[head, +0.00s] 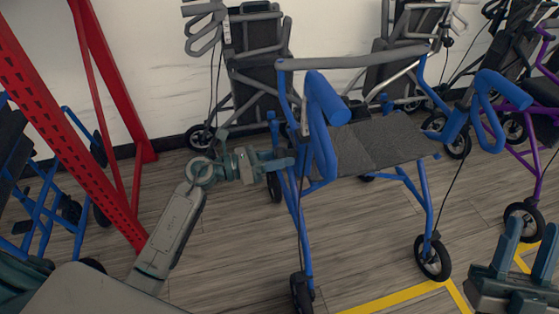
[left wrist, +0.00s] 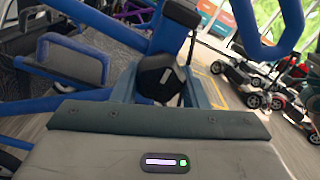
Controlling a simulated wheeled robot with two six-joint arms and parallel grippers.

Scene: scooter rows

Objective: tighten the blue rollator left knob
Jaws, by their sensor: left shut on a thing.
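The blue rollator (head: 327,160) stands upright in the middle of the head view, with a grey seat (head: 375,140) and blue handles. My left gripper (head: 282,163) reaches its left frame post from the left. In the left wrist view a black knob (left wrist: 160,76) with a small pale mark sits between the two fingers of my left gripper (left wrist: 160,90), which is shut on it. In the head view the knob is hidden by the gripper. My right gripper (head: 527,248) is at the lower right, fingers apart and empty, away from the rollator.
A red perforated rack (head: 62,125) stands at the left, close to my left arm, with another blue frame (head: 50,185) behind it. Grey folded walkers (head: 255,50) line the wall behind. A purple-framed walker (head: 515,97) stands at the right. Yellow tape (head: 395,298) marks the wood floor.

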